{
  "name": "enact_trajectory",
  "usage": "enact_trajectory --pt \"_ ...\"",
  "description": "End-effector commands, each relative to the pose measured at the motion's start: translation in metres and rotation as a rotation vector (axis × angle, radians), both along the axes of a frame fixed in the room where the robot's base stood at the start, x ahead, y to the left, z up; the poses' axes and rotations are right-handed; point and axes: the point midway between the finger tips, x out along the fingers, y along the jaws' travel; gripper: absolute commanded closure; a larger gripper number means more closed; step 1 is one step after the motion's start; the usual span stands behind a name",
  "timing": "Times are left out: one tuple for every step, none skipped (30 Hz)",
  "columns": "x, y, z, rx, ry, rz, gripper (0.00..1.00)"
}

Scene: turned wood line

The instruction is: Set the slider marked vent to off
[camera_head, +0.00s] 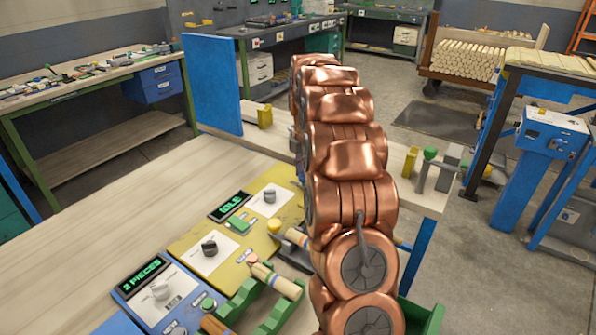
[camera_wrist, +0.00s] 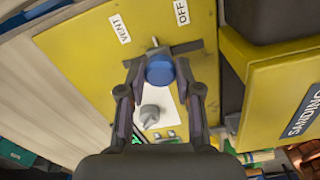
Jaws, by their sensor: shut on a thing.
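In the wrist view a round blue knob (camera_wrist: 160,69) sits on a dark slider track (camera_wrist: 188,48) on a yellow panel (camera_wrist: 75,48). A VENT label (camera_wrist: 119,28) is above and left of the knob, and an OFF label (camera_wrist: 181,12) is above the track's right part. A small pale pointer shows just above the knob, between the two labels. My gripper (camera_wrist: 160,74) is shut on the blue knob, one finger on each side. In the head view my copper arm hides the gripper and the slider.
A grey rotary knob (camera_wrist: 150,115) on a white plate lies below the slider. A raised yellow SANDING box (camera_wrist: 280,90) stands close on the right. In the head view, dial panels (camera_head: 210,248) and green cradles (camera_head: 240,300) with turned wood lie beside my arm.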

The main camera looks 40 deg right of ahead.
Motion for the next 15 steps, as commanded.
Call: enact_trajectory --pt "-0.0027 -0.001 -0.0003 -0.001 -0.001 0.0 1.0" --pt "-0.0035 -0.0013 -0.0002 -0.001 -0.001 0.001 1.0" --pt "-0.0039 -0.0015 0.0 -0.001 0.0 0.001 1.0" --pt "-0.0039 -0.0015 0.0001 -0.001 0.0 0.001 1.0" --pt "-0.0038 -0.0016 0.0002 -0.001 0.0 0.001 1.0" --pt "-0.0037 -0.0016 0.0003 -0.001 0.0 0.001 1.0" --pt "-0.0036 -0.0016 0.0003 -0.001 0.0 0.001 1.0" --pt "-0.0036 -0.0016 0.0003 -0.001 0.0 0.001 1.0" --pt "-0.0036 -0.0016 0.0003 -0.001 0.0 0.001 1.0" --pt "-0.0035 -0.0015 0.0003 -0.001 0.0 0.001 0.65" --pt "-0.0035 -0.0015 0.0003 -0.001 0.0 0.001 0.62" --pt "-0.0035 -0.0015 0.0002 -0.001 0.0 0.001 0.58" --pt "-0.0035 -0.0015 0.0002 -0.001 0.0 0.001 0.55" --pt "-0.0035 -0.0014 0.0002 -0.001 0.0 0.001 0.52" --pt "-0.0035 -0.0014 0.0002 -0.001 0.0 0.001 0.48"
